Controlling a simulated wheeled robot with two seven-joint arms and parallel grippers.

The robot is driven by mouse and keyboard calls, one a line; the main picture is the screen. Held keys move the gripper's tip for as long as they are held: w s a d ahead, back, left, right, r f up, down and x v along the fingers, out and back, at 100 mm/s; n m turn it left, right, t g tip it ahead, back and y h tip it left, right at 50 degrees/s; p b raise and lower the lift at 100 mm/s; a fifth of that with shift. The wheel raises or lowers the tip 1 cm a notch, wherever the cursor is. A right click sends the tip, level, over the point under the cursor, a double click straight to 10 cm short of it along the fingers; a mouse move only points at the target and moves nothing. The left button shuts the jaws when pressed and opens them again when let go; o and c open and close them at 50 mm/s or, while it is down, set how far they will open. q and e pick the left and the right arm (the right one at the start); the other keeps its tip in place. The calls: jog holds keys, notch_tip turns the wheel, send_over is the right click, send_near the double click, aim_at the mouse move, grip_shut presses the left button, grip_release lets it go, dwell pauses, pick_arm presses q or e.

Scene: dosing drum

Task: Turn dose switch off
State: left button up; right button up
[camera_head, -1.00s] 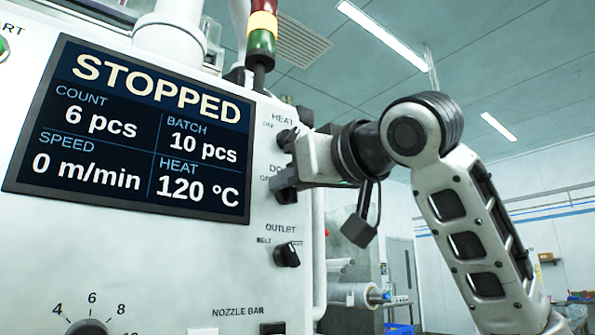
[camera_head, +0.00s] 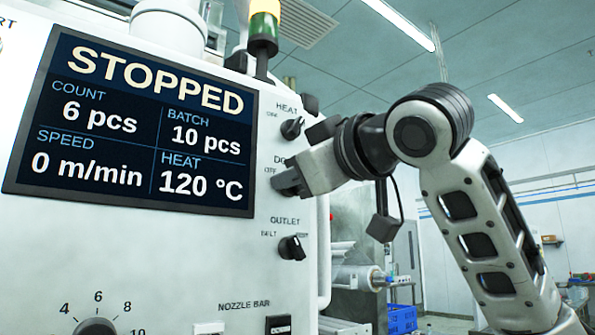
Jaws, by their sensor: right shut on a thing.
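The dose switch sits on the machine's white front panel under the partly covered label that begins "DO" (camera_head: 277,160). My right gripper (camera_head: 284,183) is at that switch and shut on it. The gripper is tilted, and its fingers hide the switch knob, so I cannot see which way the knob points. The display (camera_head: 135,125) to the left reads STOPPED, 6 pcs, batch 10 pcs, 0 m/min and 120 °C. My left gripper is not in view.
The heat switch (camera_head: 292,128) is just above my right gripper, and the outlet switch (camera_head: 292,247) is below it. A numbered dial (camera_head: 97,327) is at the bottom left. A signal tower (camera_head: 264,28) stands above. A blue crate (camera_head: 402,319) is in the background.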

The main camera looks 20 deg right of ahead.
jog(key=shift+f, duration=0.1)
jog(key=o, duration=1)
jog(key=shift+c, duration=0.2)
pick_arm(q)
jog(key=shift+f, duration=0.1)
jog(key=b, duration=0.2)
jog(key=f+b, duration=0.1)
jog(key=b, duration=0.1)
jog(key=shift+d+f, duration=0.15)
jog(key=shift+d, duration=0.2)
pick_arm(e)
jog(key=v, duration=1.6)
